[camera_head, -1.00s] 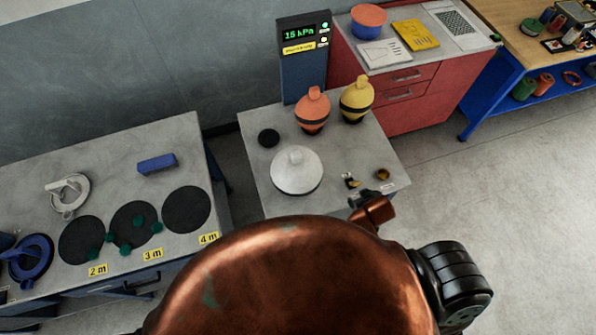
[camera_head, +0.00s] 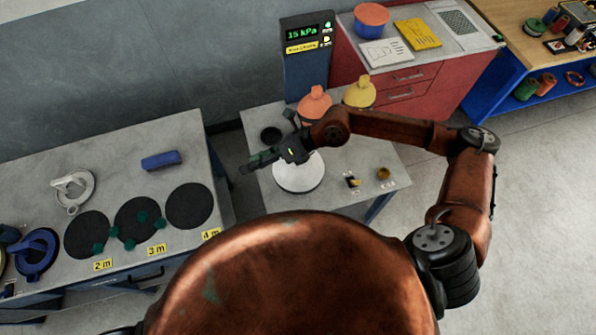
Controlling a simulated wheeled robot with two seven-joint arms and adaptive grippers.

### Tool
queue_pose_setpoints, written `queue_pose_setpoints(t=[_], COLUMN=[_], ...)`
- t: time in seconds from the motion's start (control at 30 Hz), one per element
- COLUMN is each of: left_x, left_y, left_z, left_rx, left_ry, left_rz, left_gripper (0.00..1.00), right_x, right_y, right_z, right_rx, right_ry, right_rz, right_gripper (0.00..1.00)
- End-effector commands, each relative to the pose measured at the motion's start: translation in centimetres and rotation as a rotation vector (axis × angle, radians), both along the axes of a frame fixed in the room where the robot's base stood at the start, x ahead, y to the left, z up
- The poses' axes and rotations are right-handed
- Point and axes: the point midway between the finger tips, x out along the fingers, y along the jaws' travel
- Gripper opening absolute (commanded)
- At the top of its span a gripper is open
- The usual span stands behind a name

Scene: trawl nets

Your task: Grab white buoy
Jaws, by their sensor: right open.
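The white buoy (camera_head: 298,179) sits on the small grey table (camera_head: 335,196) in front of me. My right gripper (camera_head: 268,150) is open and reaches in from the right, over the far-left side of the buoy. The gripper hides the buoy's top, and I cannot tell whether they touch. An orange buoy (camera_head: 313,104) and a yellow buoy (camera_head: 359,93) stand behind it, partly hidden by my right arm. My left gripper is not in view.
A blue pressure display (camera_head: 306,68) stands behind the small table. A bench (camera_head: 135,180) with black discs is on the left. A red cabinet (camera_head: 405,85) stands at the back right.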

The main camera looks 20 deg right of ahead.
Motion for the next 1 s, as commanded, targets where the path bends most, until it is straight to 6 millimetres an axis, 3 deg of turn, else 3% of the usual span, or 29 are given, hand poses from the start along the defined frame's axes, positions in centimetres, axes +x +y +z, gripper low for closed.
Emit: queue_pose_setpoints(t=[0.03, 0.1, 0.2, 0.33, 0.47, 1.0], left_x=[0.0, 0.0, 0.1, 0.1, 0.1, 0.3], left_y=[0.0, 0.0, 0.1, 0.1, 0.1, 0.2], left_z=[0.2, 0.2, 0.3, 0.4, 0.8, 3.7], left_rx=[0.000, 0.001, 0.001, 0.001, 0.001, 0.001], left_ry=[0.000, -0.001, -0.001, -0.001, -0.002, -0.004], left_rz=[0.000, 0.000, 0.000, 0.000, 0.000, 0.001], left_gripper=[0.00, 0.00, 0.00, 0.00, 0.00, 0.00], right_x=[1.1, 2.4, 4.2, 5.5, 5.9, 7.0], right_y=[-3.1, -7.4, -12.8, -16.6, -17.2, -15.0], right_z=[-1.8, -4.0, -5.3, -5.8, -6.7, -12.7], right_rx=[-0.163, -0.355, -0.558, -0.692, -0.723, -0.718], right_ry=[-0.055, -0.105, -0.149, -0.171, -0.174, -0.173], right_rz=[0.025, 0.044, 0.043, 0.031, 0.028, 0.029], right_gripper=[0.44, 0.44, 0.44, 0.44, 0.44, 0.44])
